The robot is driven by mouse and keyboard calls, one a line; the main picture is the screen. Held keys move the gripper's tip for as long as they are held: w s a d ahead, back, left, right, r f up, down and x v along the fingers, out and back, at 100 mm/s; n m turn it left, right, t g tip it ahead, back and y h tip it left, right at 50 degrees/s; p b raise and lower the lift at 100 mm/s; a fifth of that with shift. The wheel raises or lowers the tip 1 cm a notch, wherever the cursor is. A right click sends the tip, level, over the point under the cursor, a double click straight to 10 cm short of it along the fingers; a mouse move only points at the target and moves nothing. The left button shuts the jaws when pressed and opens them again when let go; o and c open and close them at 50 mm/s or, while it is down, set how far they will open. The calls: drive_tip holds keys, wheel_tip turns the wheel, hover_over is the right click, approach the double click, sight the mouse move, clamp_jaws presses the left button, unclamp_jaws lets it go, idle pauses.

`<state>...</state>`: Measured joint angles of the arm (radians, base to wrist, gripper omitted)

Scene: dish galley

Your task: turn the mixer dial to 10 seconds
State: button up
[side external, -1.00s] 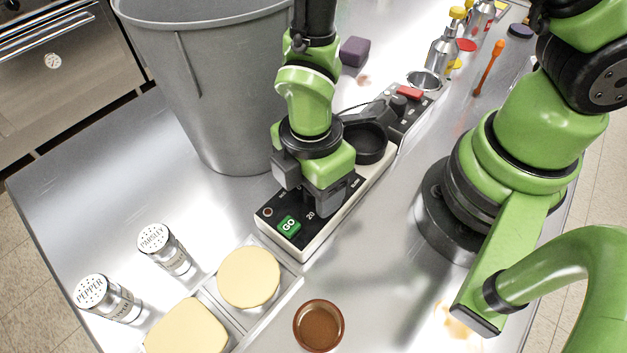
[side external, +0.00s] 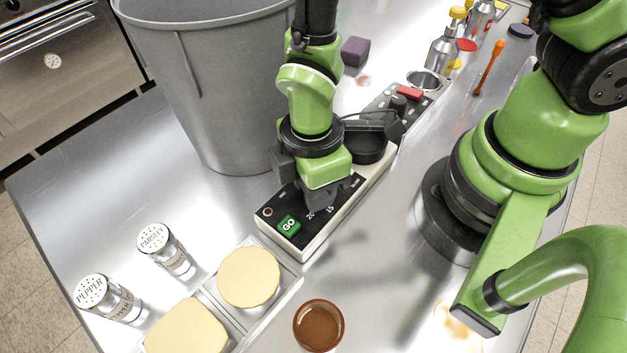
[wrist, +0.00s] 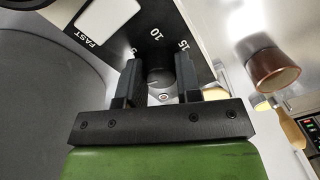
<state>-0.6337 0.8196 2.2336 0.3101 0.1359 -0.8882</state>
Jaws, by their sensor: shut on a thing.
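The mixer base (side external: 341,222) is a long cream box with a black top panel, on the steel counter. Its green GO button (side external: 289,224) and the marks 20 and 15 show in the side view. My gripper (side external: 325,196) points down over the panel and hides the dial there. In the wrist view my gripper (wrist: 159,80) is shut on the dark round dial (wrist: 158,77), one finger on each side. The marks 5, 10 (wrist: 155,33) and 15 arc around the dial. I cannot tell for sure which mark the dial points to.
A large grey bin (side external: 205,85) stands close behind the mixer. Pepper (side external: 108,299) and parsley (side external: 165,250) shakers, trays of yellow slices (side external: 248,277) and a brown bowl (side external: 318,326) stand at the front. Bottles (side external: 444,52) stand at the far end.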

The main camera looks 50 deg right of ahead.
drive_tip(key=m, duration=0.5)
drive_tip(key=shift+m, duration=0.4)
drive_tip(key=m, duration=1)
drive_tip(key=shift+m+t, duration=0.4)
drive_tip(key=shift+m, duration=2.2)
drive_tip(key=o, duration=0.9)
